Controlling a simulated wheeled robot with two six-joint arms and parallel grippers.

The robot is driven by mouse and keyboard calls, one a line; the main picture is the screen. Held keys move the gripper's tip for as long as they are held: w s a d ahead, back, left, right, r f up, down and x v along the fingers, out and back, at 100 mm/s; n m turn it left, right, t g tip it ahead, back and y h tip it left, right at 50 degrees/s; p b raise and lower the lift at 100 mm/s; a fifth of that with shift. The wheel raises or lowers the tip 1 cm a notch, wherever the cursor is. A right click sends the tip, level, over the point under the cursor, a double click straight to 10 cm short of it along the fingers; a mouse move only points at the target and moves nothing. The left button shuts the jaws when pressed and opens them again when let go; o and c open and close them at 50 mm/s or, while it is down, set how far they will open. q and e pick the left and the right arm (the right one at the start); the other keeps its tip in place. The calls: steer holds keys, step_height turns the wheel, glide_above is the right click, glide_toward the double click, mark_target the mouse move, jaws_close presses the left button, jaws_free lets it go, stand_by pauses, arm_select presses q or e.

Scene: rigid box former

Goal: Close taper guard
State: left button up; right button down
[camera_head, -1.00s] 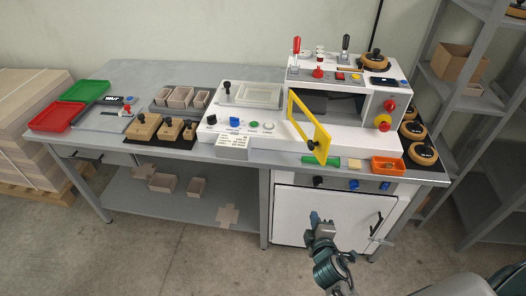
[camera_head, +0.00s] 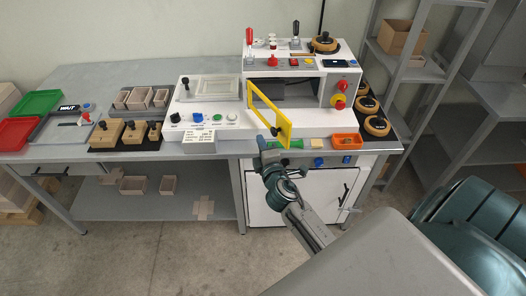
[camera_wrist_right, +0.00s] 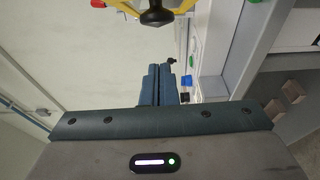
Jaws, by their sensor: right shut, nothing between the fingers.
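The taper guard (camera_head: 271,116) is a yellow frame on the front of the white machine (camera_head: 300,85). It stands swung out at an angle from the machine's dark opening. A black knob (camera_head: 275,131) sits low on its free side. In the right wrist view the guard's yellow edge (camera_wrist_right: 124,6) and its black knob (camera_wrist_right: 154,14) show at the top. My left gripper is not in view.
An orange tray (camera_head: 346,142) and a yellowish block (camera_head: 317,143) lie on the bench right of the guard. A green object (camera_head: 292,144) lies close by my right gripper. The white cabinet door (camera_head: 300,197) is below. Wooden blocks (camera_head: 105,133) stand left.

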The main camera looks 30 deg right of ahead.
steer(key=d, duration=0.3)
steer(key=shift+s+f, duration=0.1)
steer(key=shift+s, duration=0.1)
steer(key=shift+d, duration=0.1)
